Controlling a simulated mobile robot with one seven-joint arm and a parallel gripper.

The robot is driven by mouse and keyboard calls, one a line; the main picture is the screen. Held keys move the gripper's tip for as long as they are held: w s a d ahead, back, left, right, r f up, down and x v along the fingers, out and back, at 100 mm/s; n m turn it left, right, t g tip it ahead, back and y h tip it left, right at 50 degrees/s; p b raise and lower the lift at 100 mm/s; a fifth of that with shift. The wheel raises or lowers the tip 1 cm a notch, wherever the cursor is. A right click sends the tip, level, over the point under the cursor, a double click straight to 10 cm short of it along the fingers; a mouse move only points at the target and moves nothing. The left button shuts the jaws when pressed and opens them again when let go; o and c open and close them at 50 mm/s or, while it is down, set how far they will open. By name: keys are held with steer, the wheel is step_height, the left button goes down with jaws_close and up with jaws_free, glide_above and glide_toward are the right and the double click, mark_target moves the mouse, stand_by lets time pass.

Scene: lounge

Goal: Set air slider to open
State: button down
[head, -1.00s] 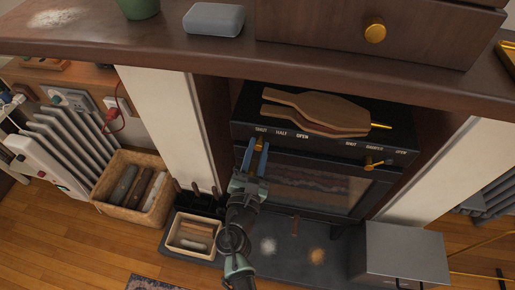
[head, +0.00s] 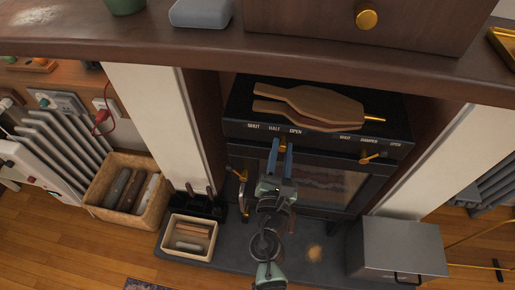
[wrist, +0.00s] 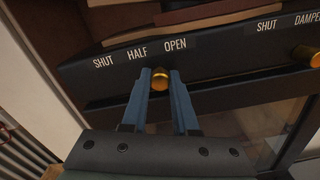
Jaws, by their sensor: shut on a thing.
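The air slider is a small brass knob (head: 283,146) on the black stove front, under the white labels SHUT, HALF and OPEN. In the head view it stands between HALF and OPEN. In the wrist view the brass knob (wrist: 160,80) is below the gap between HALF and OPEN, nearer OPEN. My gripper (head: 279,147) has its two blue fingers on either side of the knob and is shut on it. The fingers (wrist: 161,77) also show in the wrist view, hiding the knob's sides. The slot behind the knob is hard to make out.
Bellows (head: 315,106) lie on top of the stove. A second brass knob (head: 370,158), marked DAMPER, is to the right. The wooden mantel (head: 190,52) overhangs above. A basket (head: 155,207), a small tray (head: 178,246) and a metal box (head: 400,250) stand around the hearth.

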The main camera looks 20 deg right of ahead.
steer(key=shift+s+d, duration=0.5)
steer(key=shift+d, duration=0.2)
steer(key=shift+s+d, duration=0.45)
steer(key=shift+d, duration=0.2)
steer(key=c, duration=0.7)
jaws_free()
steer(key=shift+s+a, duration=0.15)
steer(key=shift+a, duration=0.05)
steer(key=shift+b+v, duration=0.65)
steer(key=shift+v, duration=5.6)
